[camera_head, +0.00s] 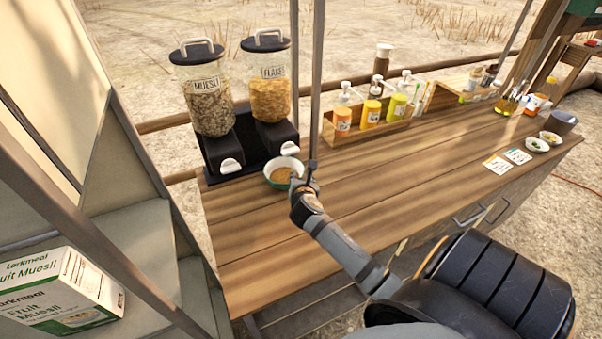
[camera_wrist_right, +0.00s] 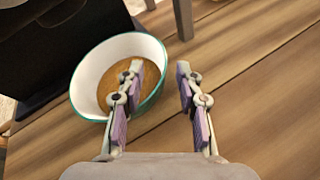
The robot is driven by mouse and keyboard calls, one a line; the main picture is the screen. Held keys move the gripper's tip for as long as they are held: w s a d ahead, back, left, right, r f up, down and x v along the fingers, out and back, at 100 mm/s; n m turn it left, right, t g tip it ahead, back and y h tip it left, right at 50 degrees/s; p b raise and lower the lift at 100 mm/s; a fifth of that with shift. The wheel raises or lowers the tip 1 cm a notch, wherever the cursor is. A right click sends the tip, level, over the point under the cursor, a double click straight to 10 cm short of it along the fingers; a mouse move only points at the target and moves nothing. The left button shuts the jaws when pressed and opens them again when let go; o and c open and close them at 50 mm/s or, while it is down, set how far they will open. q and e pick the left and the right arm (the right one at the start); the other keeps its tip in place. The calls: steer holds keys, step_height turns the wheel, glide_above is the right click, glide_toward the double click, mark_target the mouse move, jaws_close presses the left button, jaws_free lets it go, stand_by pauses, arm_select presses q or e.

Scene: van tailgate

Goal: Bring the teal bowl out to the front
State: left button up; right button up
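The teal bowl (camera_head: 271,179) stands upright on the wooden counter (camera_head: 262,232), in front of the flakes dispenser. My right gripper (camera_head: 307,175) is at the bowl's right side. In the right wrist view the bowl (camera_wrist_right: 90,80) is at the upper left, and my right gripper (camera_wrist_right: 160,70) is open. One finger is over the inside of the bowl and the other is outside it, with the rim between them. I cannot tell whether either finger touches the rim. My left gripper is not in view.
The muesli dispenser (camera_head: 208,103) and flakes dispenser (camera_head: 270,95) stand behind the bowl on a black base. A post (camera_head: 315,80) rises behind my gripper. A wooden bottle rack (camera_head: 368,132) is to the right. The counter's front left is clear. A muesli box (camera_head: 60,290) is at lower left.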

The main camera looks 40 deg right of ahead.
mark_target(302, 173)
steer(key=shift+x, duration=1.2)
steer(key=shift+w+d, duration=0.2)
steer(key=shift+d, duration=0.05)
steer(key=shift+w+d+f, duration=0.1)
steer(key=shift+w+f, duration=0.05)
steer(key=shift+w, duration=0.05)
steer(key=shift+c, duration=0.2)
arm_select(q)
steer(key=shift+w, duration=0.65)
arm_select(e)
jaws_close()
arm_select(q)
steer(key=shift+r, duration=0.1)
arm_select(e)
steer(key=shift+s, duration=0.1)
